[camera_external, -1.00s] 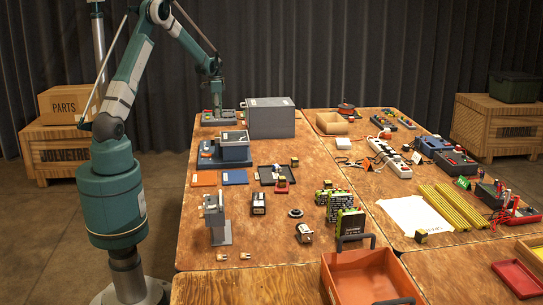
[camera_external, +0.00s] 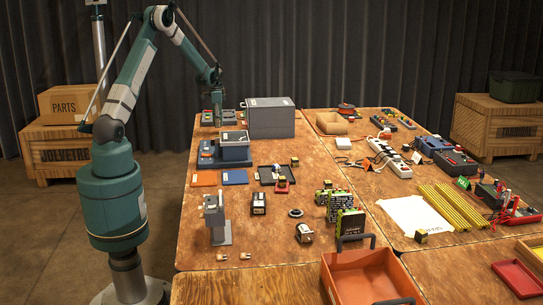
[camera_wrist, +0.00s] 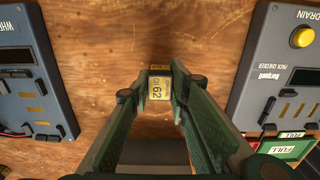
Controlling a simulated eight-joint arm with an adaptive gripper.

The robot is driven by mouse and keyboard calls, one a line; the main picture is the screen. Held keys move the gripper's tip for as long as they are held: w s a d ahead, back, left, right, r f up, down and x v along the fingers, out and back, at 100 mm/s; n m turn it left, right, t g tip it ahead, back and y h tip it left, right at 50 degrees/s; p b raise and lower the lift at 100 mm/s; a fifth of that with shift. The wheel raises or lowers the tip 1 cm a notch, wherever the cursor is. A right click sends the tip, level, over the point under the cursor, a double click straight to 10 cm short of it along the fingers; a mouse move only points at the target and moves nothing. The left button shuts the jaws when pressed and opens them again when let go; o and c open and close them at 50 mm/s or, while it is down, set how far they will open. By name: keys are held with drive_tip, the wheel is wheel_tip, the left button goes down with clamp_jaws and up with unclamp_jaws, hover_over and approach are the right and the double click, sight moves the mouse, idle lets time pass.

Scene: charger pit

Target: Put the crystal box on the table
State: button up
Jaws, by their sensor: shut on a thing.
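A small dark box with a yellow label reading "CH 62" (camera_wrist: 160,88), which I take for the crystal box, is between my fingers in the wrist view. My gripper (camera_wrist: 160,80) is shut on it, one finger on each side. Below it is the bare wooden table (camera_wrist: 165,30); I cannot tell whether the box touches the wood. In the external view my gripper (camera_external: 217,118) is low over the far left end of the table (camera_external: 262,205), and the box is too small to make out there.
A grey-blue device marked "WHE..." (camera_wrist: 30,75) lies left of my gripper and a "DRAIN" pack checker (camera_wrist: 285,70) lies right. A green "FULL" block (camera_wrist: 285,148) is beside the checker. A large grey case (camera_external: 270,122) stands nearby in the external view. Bare wood lies between the devices.

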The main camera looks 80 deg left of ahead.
drive_tip(key=shift+f+b, duration=0.35)
drive_tip(key=shift+f, duration=1.5)
drive_tip(key=shift+f, duration=0.15)
drive_tip(key=o, duration=0.8)
drive_tip(key=shift+c, duration=0.2)
wheel_tip(320, 180, up, 12)
drive_tip(key=shift+r+p, duration=0.15)
drive_tip(key=shift+p, duration=0.8)
